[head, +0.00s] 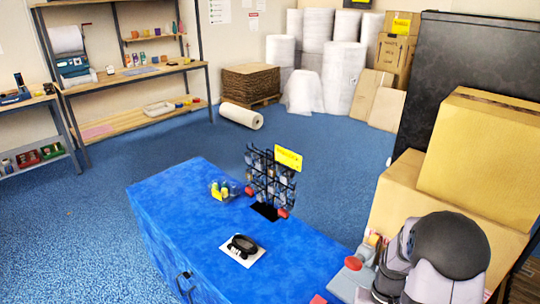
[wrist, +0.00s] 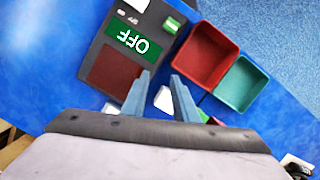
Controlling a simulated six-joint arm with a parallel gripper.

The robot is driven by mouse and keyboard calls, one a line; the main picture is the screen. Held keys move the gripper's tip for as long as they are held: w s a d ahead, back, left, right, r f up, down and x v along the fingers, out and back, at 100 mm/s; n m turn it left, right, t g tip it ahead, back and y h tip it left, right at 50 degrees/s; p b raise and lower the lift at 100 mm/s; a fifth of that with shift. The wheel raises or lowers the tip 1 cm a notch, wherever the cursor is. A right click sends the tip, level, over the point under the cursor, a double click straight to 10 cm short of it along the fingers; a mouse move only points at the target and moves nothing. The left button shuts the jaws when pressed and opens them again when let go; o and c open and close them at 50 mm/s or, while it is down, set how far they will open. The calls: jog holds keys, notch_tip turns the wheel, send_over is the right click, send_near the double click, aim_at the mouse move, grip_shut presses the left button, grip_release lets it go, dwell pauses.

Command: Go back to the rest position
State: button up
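My gripper (wrist: 161,88) shows in the wrist view with its two blue-grey fingers apart and nothing visibly held between them. It points over the blue surface near a dark grey board (wrist: 97,67) with a green "OFF" sign (wrist: 133,39) and a dark red square. A white piece (wrist: 163,99) lies below, partly hidden by the right finger. In the head view my arm is at the lower right, and its fingers cannot be made out there.
A red bin (wrist: 205,55) and a green bin (wrist: 241,84) stand right of the fingers. On the blue counter (head: 165,205) are a wire rack (head: 268,182), a bowl of yellow items (head: 222,190) and a black object (head: 242,244). Cartons (head: 482,150) stand close behind my arm.

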jog(key=s+a+r+n, duration=0.2)
jog(key=s+a+r, duration=0.5)
jog(key=s, duration=0.4)
jog(key=w+a+r+n+t+p, duration=0.1)
jog(key=w+a+r+n+t, duration=0.1)
jog(key=a+r, duration=0.2)
jog(key=shift+w+a+r+h, duration=0.25)
jog(key=shift+r+h, duration=0.15)
jog(key=shift+r, duration=0.15)
jog(key=o, duration=1.4)
jog(key=shift+p, duration=0.3)
jog(key=o, duration=0.5)
jog(key=shift+d+r, duration=0.3)
jog(key=shift+c, duration=0.2)
jog(key=s+d+m+g+y+p, duration=0.1)
jog(key=s+d+m+y+p, duration=0.1)
jog(key=d+m+p, duration=0.4)
jog(key=s+d+m+g+y+p, duration=0.1)
jog(key=s+d+m+p, duration=0.3)
jog(key=d, duration=0.4)
jog(key=w+d+m+t+p, duration=0.2)
jog(key=w+d+m+t, duration=0.3)
jog(key=w+d+m, duration=0.8)
jog(key=w+m, duration=0.4)
jog(key=shift+w+d+r, duration=0.15)
jog(key=shift+r, duration=0.1)
